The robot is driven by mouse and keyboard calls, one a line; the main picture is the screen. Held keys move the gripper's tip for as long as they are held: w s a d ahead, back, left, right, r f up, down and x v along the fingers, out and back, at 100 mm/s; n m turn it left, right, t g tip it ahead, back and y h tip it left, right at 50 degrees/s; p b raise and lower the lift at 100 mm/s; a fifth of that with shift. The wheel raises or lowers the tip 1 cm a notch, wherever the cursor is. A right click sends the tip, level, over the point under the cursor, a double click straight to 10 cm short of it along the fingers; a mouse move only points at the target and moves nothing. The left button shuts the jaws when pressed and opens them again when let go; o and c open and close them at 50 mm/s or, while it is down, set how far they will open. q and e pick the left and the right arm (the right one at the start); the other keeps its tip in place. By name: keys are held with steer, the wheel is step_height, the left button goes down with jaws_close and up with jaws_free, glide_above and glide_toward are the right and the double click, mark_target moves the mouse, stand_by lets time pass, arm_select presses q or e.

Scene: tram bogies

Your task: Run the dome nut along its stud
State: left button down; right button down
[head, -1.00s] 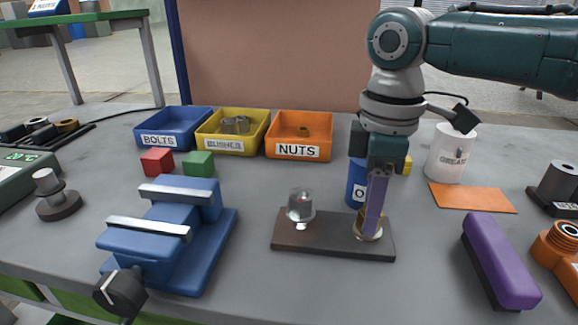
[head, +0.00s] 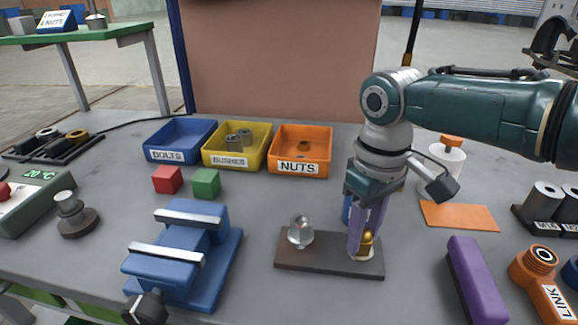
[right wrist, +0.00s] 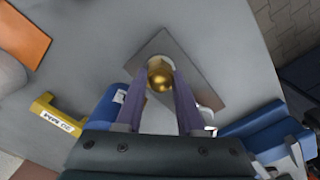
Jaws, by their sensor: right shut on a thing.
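The brass dome nut (head: 367,240) sits at the right end of a dark plate (head: 320,262), above a pale washer or base. My right gripper (head: 360,240) reaches down over it, its purple fingers shut on the nut. In the right wrist view the golden dome (right wrist: 160,77) shows between the two fingertips, with the plate (right wrist: 205,65) under it. The stud under the nut is hidden. A second, silvery clear-looking dome piece (head: 300,232) stands at the plate's left end. My left gripper is not in view.
A blue vise (head: 190,255) stands left of the plate and a purple block (head: 475,280) lies right. Bins of bolts (head: 178,142), bushes (head: 237,146) and nuts (head: 300,150) stand behind. A blue container (right wrist: 105,110) is close to the fingers.

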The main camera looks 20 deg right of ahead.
steer(key=m, duration=0.2)
steer(key=m+p, duration=0.1)
steer(key=shift+a+r+m+p, duration=0.1)
steer(key=shift+r+m+p, duration=0.1)
steer(key=shift+m+p, duration=0.15)
steer(key=m+p, duration=0.1)
steer(key=m, duration=0.2)
steer(key=shift+m, duration=0.35)
steer(key=m, duration=0.4)
steer(key=shift+p, duration=0.35)
steer(key=shift+m, duration=2)
steer(key=c, duration=0.9)
jaws_free()
steer(key=o, duration=0.4)
steer(key=shift+f, duration=0.15)
